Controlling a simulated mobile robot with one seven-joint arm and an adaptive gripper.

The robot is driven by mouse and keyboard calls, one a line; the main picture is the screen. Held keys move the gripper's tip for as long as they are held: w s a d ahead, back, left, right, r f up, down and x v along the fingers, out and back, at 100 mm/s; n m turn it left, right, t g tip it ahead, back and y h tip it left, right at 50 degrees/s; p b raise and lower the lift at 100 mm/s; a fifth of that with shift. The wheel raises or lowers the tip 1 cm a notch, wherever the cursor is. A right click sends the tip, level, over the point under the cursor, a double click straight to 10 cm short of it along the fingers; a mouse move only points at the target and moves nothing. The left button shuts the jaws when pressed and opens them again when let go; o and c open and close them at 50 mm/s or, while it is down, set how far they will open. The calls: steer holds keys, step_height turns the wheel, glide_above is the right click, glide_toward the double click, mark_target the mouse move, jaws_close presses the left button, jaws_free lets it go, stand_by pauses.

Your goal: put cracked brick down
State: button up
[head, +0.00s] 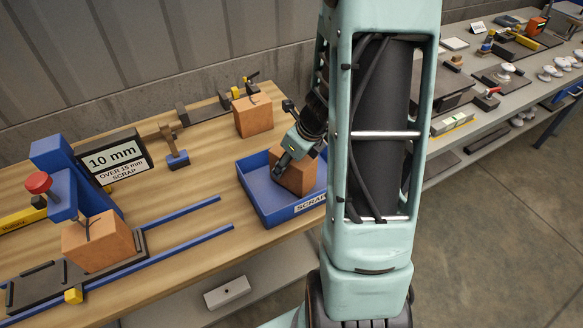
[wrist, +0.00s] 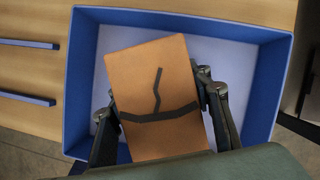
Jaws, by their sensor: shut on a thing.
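The cracked brick (wrist: 155,85) is orange-brown with a dark branching crack line on its face. It also shows in the head view (head: 294,172), partly hidden by my gripper and arm. My gripper (wrist: 160,118) is shut on it, one finger on each side. The brick is over or inside the blue scrap tray (head: 256,188), tilted relative to the tray walls. I cannot tell whether its underside touches the tray floor. The tray's blue rim (wrist: 180,17) surrounds the brick in the wrist view, with pale floor showing around it.
A second brick (head: 253,115) stands behind the tray. A third brick (head: 98,243) sits under a blue press with a red knob (head: 38,183). A sign (head: 113,160) reads 10 mm, over 15 mm scrap. Blue rails (head: 160,256) run left of the tray.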

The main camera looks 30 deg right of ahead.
steer(key=shift+w+f, duration=0.1)
steer(key=shift+f, duration=0.2)
steer(key=shift+f, duration=0.25)
steer(key=o, duration=1.6)
steer(key=shift+r, duration=0.55)
steer(key=p+v, duration=0.3)
steer(key=v, duration=0.8)
steer(key=shift+s+d+r+p, duration=0.1)
steer(key=shift+s+p, duration=0.2)
steer(key=shift+p, duration=0.05)
steer(key=shift+w, duration=0.1)
